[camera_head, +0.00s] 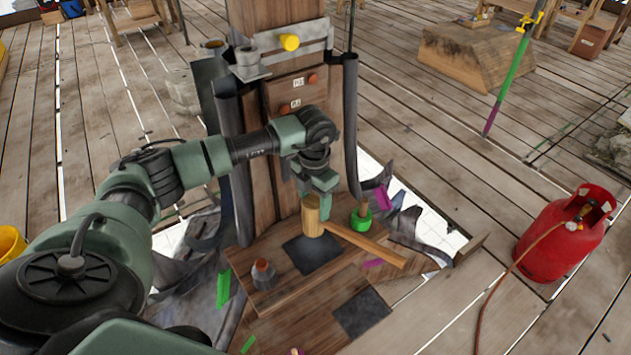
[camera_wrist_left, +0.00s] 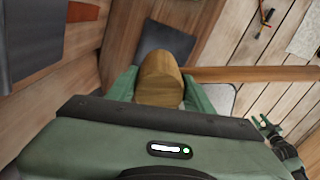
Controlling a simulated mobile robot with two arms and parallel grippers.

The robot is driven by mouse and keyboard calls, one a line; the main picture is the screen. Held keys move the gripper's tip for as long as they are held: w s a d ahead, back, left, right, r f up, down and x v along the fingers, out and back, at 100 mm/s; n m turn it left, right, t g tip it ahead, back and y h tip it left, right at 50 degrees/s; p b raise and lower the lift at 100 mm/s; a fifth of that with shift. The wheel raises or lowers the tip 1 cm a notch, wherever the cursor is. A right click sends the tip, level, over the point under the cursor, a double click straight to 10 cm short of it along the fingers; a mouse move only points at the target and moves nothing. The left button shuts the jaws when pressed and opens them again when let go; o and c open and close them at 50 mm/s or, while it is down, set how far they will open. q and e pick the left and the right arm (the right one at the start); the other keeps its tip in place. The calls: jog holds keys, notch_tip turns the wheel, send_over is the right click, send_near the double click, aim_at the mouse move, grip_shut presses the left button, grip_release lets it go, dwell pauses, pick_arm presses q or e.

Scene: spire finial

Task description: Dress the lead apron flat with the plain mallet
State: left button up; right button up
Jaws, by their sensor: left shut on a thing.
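My left gripper (camera_head: 320,187) is shut on the plain mallet and points down in front of the wooden post. The mallet's wooden head (camera_head: 312,215) sits right under the fingers, and its handle (camera_head: 370,243) reaches right. In the left wrist view the mallet head (camera_wrist_left: 160,80) shows between the green fingers. A dark grey square, seemingly the lead apron (camera_head: 313,256), lies on the boards below the head and partly behind it. I cannot tell whether they touch. A small dark jaw-like shape (camera_wrist_left: 270,133) at the wrist view's right edge may be my right gripper.
A bottle-like thing (camera_head: 263,275) stands left of the grey square. A green-based tool (camera_head: 361,217) stands behind the handle. Another dark square (camera_head: 362,314) lies in front. Torn sheets and an opening surround the post. A red gas cylinder (camera_head: 563,235) with a hose stands right.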

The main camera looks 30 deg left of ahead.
aim_at(315, 219)
pick_arm(q)
jog(key=shift+s+d+f+b, duration=0.15)
jog(key=shift+s+d+b, duration=0.15)
jog(key=shift+s+b, duration=0.2)
jog(key=shift+s+d+f, duration=0.1)
jog(key=shift+s+f, duration=0.1)
jog(key=shift+f, duration=0.1)
jog(key=f+b, duration=0.1)
jog(key=f, duration=0.1)
jog(key=f+b, duration=0.2)
jog(key=f, duration=0.1)
jog(key=f+b, duration=0.1)
jog(key=f, duration=0.1)
jog(key=shift+w+f+b, duration=0.2)
jog(key=shift+w+b, duration=0.05)
jog(key=shift+b, duration=0.1)
notch_tip(315, 219, up, 4)
jog(key=shift+f+p, duration=0.25)
jog(key=shift+p, duration=0.95)
jog(key=shift+r, duration=0.4)
jog(key=shift+f, duration=0.1)
